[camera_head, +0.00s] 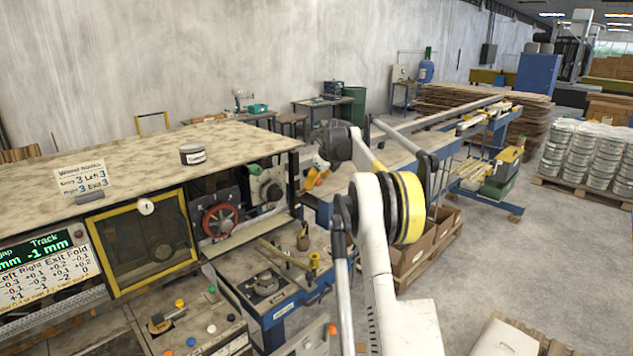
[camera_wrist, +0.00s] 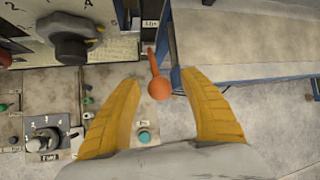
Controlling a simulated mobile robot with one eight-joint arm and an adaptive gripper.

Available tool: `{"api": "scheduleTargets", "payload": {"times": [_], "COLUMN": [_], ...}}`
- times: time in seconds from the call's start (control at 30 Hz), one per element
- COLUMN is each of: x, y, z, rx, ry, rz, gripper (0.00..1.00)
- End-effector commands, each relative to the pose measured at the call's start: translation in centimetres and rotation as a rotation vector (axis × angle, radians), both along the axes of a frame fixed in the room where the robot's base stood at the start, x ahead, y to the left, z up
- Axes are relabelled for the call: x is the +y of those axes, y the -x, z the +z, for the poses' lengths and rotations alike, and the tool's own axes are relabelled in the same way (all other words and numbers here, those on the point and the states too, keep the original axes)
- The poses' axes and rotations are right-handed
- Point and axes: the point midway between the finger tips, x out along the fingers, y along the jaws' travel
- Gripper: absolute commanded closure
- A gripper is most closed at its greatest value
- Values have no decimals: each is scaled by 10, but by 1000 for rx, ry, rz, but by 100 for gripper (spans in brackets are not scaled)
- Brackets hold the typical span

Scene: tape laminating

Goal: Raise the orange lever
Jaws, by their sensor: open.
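The orange lever (camera_wrist: 159,88) shows in the wrist view as a round orange knob on a short orange shaft. The shaft runs up from the knob to a labelled panel edge. My gripper (camera_wrist: 157,79) is open, with one yellow finger to the left of the knob and one to the right. The knob lies between the fingertips in the picture, with a gap on each side. I cannot tell how near it is in depth. In the head view small orange parts show below my wrist, but I cannot tell lever from fingers there.
A large black dial (camera_wrist: 69,38) is at the upper left of the wrist view. A teal button (camera_wrist: 144,136) lies between the fingers, lower down. A blue-framed table (camera_wrist: 245,71) is close on the right. A red handwheel (camera_head: 220,221) is on the machine.

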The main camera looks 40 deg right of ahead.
Motion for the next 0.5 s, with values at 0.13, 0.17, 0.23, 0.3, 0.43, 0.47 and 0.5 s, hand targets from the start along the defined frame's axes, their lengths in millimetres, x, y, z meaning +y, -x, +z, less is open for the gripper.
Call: {"api": "scheduleTargets", "payload": {"times": [0.13, 0.17, 0.23, 0.3, 0.43, 0.47, 0.5], "x": [3, 4, 6, 9, 13, 14, 15], "y": [12, 16, 25, 34, 49, 52, 55], "z": [17, 22, 36, 49, 71, 75, 80], "rx": [0, 0, 0, 0, -1, -1, -1], "ry": [-1, -1, 0, 1, -1, -1, -1], "rz": [-1, -1, -1, -1, -1, -1, -1], "gripper": [49, 49, 49, 49, 49, 49, 49]}}
